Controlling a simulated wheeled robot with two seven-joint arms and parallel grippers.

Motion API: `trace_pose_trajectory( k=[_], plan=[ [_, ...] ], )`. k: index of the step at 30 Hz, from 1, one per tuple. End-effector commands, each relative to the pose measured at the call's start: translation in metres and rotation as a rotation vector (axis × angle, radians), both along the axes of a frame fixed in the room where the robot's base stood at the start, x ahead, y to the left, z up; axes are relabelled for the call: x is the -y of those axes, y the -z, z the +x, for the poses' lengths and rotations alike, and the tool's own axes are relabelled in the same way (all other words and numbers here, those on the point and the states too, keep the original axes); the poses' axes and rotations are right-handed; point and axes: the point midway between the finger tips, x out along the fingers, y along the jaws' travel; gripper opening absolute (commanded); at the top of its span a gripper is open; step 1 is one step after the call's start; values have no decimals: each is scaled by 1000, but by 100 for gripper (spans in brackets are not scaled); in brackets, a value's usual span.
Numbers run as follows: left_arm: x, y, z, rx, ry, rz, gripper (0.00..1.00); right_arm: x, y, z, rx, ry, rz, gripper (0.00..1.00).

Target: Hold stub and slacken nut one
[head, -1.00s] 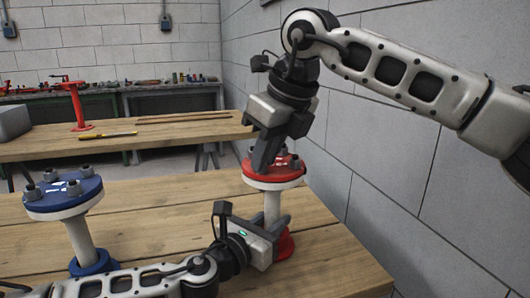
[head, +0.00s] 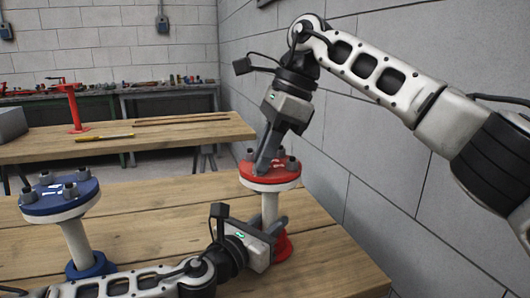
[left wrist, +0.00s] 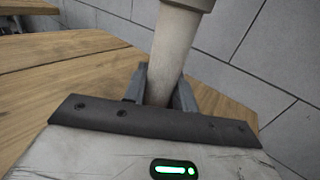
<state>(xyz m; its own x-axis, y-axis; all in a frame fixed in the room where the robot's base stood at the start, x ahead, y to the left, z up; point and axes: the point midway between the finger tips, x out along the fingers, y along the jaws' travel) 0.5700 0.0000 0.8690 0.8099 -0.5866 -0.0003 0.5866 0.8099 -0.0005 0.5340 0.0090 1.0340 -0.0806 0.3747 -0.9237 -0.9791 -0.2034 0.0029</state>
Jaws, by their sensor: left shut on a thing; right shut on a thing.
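The red stub has a red flange (head: 262,176) on top with several grey nuts, a white pipe (head: 269,208) and a red foot (head: 284,247) on the bench. My left gripper (head: 274,226) is shut on the white pipe below the flange. In the left wrist view the pipe (left wrist: 176,50) stands between the two fingers. My right gripper (head: 264,162) points down from above and is shut on a nut at the flange's top. Its fingers hide most of that nut. Other nuts (head: 292,164) show beside it.
A blue flanged stub (head: 60,197) stands at the left of the near bench (head: 165,210). The rear bench (head: 180,129) carries a red stand (head: 73,107) and a yellow-handled tool (head: 104,137). A grey block wall (head: 400,180) is close at the right.

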Motion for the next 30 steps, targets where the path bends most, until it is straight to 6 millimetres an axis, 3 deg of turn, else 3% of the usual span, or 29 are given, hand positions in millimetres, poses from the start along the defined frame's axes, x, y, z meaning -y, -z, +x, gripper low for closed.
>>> trace_pose_trajectory(
  k=[10, 26, 27, 29, 30],
  plan=[
    [0, 1, 0, -1, 0, 2, 0, 1, -1, 3, 5, -138, 0, 0],
    [0, 1, 0, 0, 0, 3, 0, 1, -1, 3, 5, -161, 1, 0],
    [0, 1, 0, 0, 0, 3, 0, 1, -1, 3, 6, -161, 1, 23],
    [0, 1, 0, 0, 0, 3, 0, 1, -1, 3, 5, -161, 1, 39],
    [0, 1, 0, 0, 0, 3, 0, 1, -1, 3, 5, -161, 1, 39]
  ],
)
